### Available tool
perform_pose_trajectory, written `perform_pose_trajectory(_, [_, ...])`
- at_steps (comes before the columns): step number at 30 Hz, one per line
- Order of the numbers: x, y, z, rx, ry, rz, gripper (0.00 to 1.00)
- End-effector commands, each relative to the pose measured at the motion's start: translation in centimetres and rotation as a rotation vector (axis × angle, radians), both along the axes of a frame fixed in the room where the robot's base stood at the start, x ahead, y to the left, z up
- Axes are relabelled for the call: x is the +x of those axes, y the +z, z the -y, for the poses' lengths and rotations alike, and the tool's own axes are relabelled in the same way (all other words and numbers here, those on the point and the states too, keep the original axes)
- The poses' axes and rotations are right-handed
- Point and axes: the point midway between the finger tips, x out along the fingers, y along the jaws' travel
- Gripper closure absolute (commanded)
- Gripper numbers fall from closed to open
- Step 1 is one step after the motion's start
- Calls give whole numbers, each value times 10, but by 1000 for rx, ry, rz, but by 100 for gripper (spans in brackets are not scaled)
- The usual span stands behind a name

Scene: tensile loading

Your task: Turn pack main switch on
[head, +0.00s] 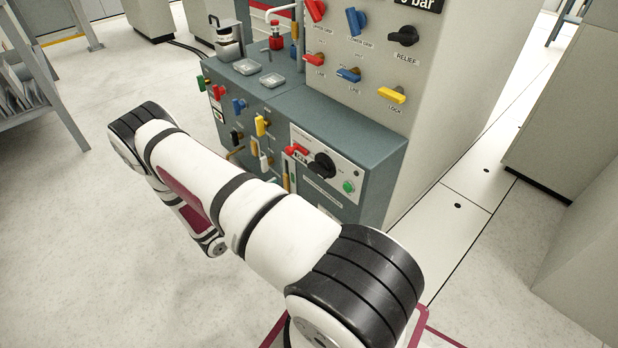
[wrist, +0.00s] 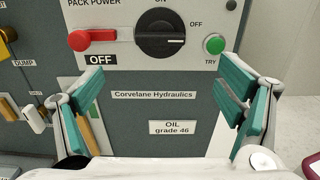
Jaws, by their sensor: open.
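The pack power panel (wrist: 215,18) fills the top of the wrist view. Its black rotary switch (wrist: 166,35) has its grip lying level, and a white mark on its right side points towards OFF; ON is printed above. The switch also shows in the head view (head: 322,165). Left of it a red handle (wrist: 92,40) sits above a black OFF plate (wrist: 101,60). A green TRY button (wrist: 214,44) is on the right. My gripper (wrist: 160,108) is open and empty, with its teal-padded fingers apart below the switch. The head view does not show the fingers clearly.
Yellow (wrist: 7,40) and white (wrist: 35,118) handles stick out left of my gripper. Labels mark the plain grey front between my fingers. In the head view, a taller panel with coloured handles (head: 355,22) rises behind the cabinet top (head: 340,120). Open floor lies left.

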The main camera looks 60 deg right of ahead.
Motion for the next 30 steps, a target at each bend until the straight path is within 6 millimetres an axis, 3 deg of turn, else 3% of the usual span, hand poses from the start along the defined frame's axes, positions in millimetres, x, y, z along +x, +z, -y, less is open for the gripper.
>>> perform_pose_trajectory(5, [-6,0,20,-1,-5,1,13])
perform_pose_trajectory(21, [-28,0,114,-1,-5,3,13])
perform_pose_trajectory(30, [-32,1,132,0,-2,1,13])
